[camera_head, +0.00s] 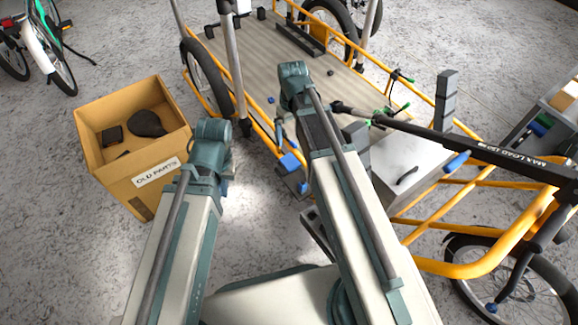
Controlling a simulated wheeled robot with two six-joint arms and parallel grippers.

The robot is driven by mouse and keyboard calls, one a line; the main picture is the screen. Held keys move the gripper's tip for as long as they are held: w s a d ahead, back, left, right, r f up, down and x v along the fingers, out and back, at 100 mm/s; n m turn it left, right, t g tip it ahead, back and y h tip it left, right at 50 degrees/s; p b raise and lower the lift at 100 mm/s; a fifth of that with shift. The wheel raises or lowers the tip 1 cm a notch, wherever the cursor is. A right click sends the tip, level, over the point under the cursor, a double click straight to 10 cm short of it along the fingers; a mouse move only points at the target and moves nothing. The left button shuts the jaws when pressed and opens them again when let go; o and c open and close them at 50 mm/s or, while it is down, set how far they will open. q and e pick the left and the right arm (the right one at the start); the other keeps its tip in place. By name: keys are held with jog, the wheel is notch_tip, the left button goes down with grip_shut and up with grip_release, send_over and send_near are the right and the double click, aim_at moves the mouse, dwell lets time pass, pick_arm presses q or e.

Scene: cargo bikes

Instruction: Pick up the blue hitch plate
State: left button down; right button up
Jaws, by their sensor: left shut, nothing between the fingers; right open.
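A small blue piece that looks like the hitch plate (290,161) is at the near left corner of the orange-framed cargo bike bed, by a dark bracket. My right gripper (280,132) hangs below its wrist, just above and left of the blue piece, and is open. It is partly hidden by my own arm, and I cannot tell whether it touches the piece. My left gripper (228,180) is mostly hidden behind its wrist, to the right of the cardboard box. It is shut and empty, apart from the blue piece.
A cardboard box marked OLD PARTS (158,172) with dark parts inside stands at left. The cargo bed (285,58) has orange rails and upright posts. A black bar (470,145) crosses the right side. A grey shelf (545,112) stands at far right. Concrete floor is clear at lower left.

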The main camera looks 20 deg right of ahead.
jog(key=b, duration=0.9)
send_over(290, 160)
notch_tip(290, 160, down, 9)
jog(key=shift+s+d+r, duration=0.15)
jog(key=f+b, duration=0.5)
jog(key=shift+a+f, duration=0.1)
jog(key=shift+a, duration=0.15)
grip_shut()
